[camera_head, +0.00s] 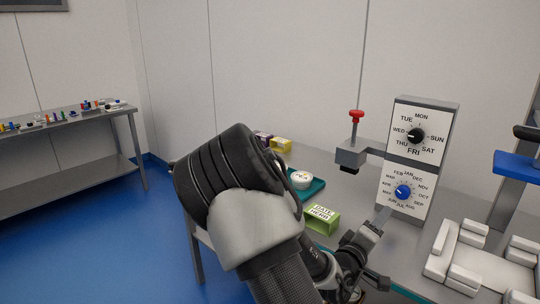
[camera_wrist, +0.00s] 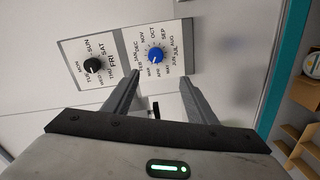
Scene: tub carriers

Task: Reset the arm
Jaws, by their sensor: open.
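My gripper (camera_head: 381,218) is at the end of my bent arm, low in front of the dial panel (camera_head: 424,113) in the head view. In the wrist view my gripper (camera_wrist: 158,88) has its two fingers spread apart, with nothing held between them. The panel's black weekday knob (camera_head: 416,135) is above its blue month knob (camera_head: 403,192). The blue knob (camera_wrist: 155,55) shows just beyond and between the fingers in the wrist view, apart from them. The black knob (camera_wrist: 92,65) is to its left.
A grey bracket with a red-topped plunger (camera_head: 355,117) stands left of the panel. A green labelled box (camera_head: 322,218), a teal tray (camera_head: 313,187) with a round white item and a yellow box (camera_head: 281,145) are on the bench. A white padded holder (camera_head: 480,255) is at right.

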